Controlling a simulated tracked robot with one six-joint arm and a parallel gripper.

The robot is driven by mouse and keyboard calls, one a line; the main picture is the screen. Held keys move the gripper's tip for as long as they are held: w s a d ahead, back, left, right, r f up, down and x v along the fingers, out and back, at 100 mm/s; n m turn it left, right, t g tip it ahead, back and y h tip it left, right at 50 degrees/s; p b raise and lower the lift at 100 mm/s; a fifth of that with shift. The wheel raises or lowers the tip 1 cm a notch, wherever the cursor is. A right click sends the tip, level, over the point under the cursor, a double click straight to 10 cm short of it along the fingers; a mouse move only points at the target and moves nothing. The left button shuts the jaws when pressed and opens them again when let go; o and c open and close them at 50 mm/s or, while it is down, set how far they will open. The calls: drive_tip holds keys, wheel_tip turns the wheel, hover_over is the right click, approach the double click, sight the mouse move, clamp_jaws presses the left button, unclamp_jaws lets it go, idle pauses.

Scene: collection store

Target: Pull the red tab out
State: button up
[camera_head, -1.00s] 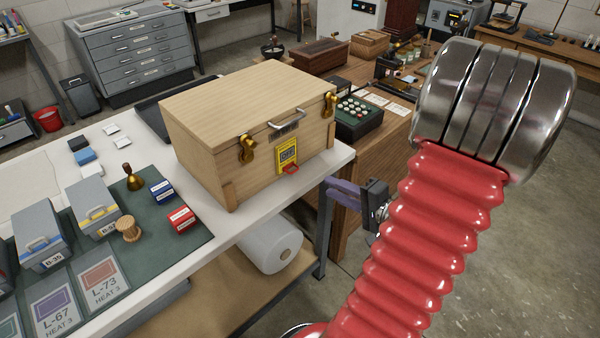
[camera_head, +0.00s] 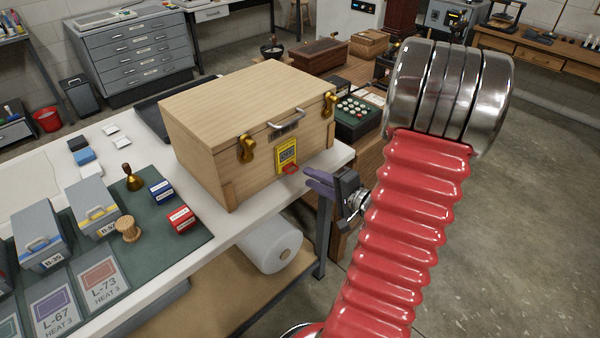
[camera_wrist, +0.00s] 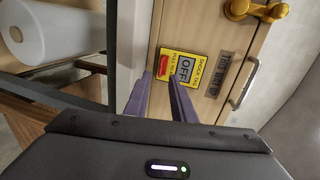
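The red tab (camera_head: 291,169) sticks out at the bottom of a yellow label (camera_head: 286,152) on the front of a wooden case (camera_head: 245,125). In the wrist view the red tab (camera_wrist: 164,68) lies at the end of the yellow label (camera_wrist: 183,67), which reads OFF. My gripper (camera_head: 306,176) has purple fingers and is just right of the tab in the head view, apart from it. In the wrist view my gripper (camera_wrist: 161,79) is open and empty, its fingertips apart and pointing toward the tab.
The case has brass latches (camera_head: 247,149) and a metal handle (camera_head: 287,119). It stands at the corner of a white table (camera_head: 225,232). A white roll (camera_head: 268,247) lies on the shelf below. Stamps and grey boxes (camera_head: 95,205) are at left.

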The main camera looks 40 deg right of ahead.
sight(288, 168)
drive_tip(key=shift+x, duration=3)
drive_tip(key=shift+c, duration=0.3)
clamp_jaws()
drive_tip(key=shift+f, duration=0.15)
